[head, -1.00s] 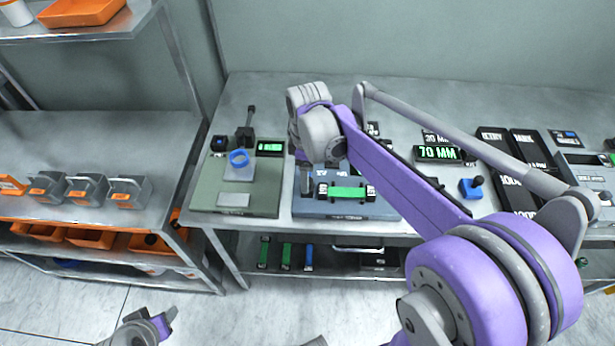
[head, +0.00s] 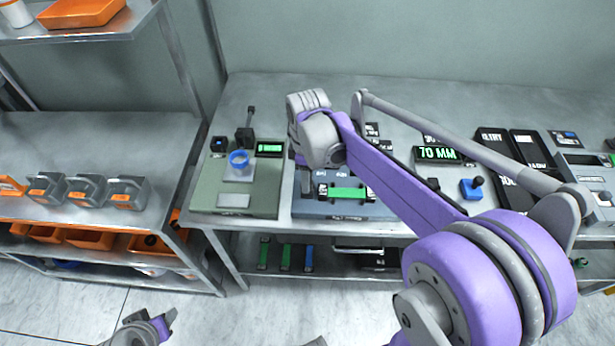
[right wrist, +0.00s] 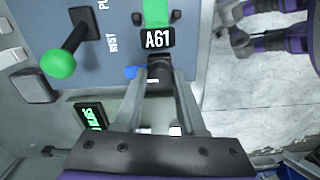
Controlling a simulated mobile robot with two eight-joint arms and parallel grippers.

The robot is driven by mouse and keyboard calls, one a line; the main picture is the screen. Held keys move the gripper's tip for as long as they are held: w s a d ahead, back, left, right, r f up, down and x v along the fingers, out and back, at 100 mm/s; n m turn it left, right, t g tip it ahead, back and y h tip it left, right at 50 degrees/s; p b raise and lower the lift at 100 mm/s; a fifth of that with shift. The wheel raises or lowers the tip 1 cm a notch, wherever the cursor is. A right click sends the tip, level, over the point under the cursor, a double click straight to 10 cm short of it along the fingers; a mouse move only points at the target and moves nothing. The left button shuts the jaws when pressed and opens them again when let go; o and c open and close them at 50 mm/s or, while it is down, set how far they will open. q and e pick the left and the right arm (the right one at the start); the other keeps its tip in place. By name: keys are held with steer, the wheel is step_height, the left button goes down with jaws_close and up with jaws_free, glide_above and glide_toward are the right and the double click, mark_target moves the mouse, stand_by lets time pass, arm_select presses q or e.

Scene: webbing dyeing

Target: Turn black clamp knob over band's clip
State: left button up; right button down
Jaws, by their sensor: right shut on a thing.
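In the head view a green band (head: 347,193) with black ends lies across a blue-grey fixture (head: 325,210). In the right wrist view its black end clip, marked A61 (right wrist: 158,38), shows at the top middle. My right gripper (right wrist: 160,85) is shut on the black clamp knob (right wrist: 160,70), right beside that clip. In the head view the right gripper (head: 303,183) points down at the left end of the band, and the knob is hidden. My left gripper (head: 165,322) is low at the left, away from the bench; its jaw opening is unclear.
A green-handled lever (right wrist: 60,62) and a lit display (right wrist: 90,115) are near the gripper in the wrist view. A 70 MM display (head: 437,154) and blue block (head: 471,188) are to the right.

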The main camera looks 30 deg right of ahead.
steer(key=shift+m, duration=0.3)
steer(key=m, duration=0.3)
steer(key=shift+m, duration=0.3)
steer(key=m, duration=0.4)
steer(key=shift+m+b, duration=0.3)
steer(key=shift+b, duration=0.05)
steer(key=m, duration=0.4)
steer(key=shift+m, duration=0.3)
steer(key=m, duration=0.4)
steer(key=shift+m, duration=0.3)
steer(key=c, duration=0.5)
jaws_free()
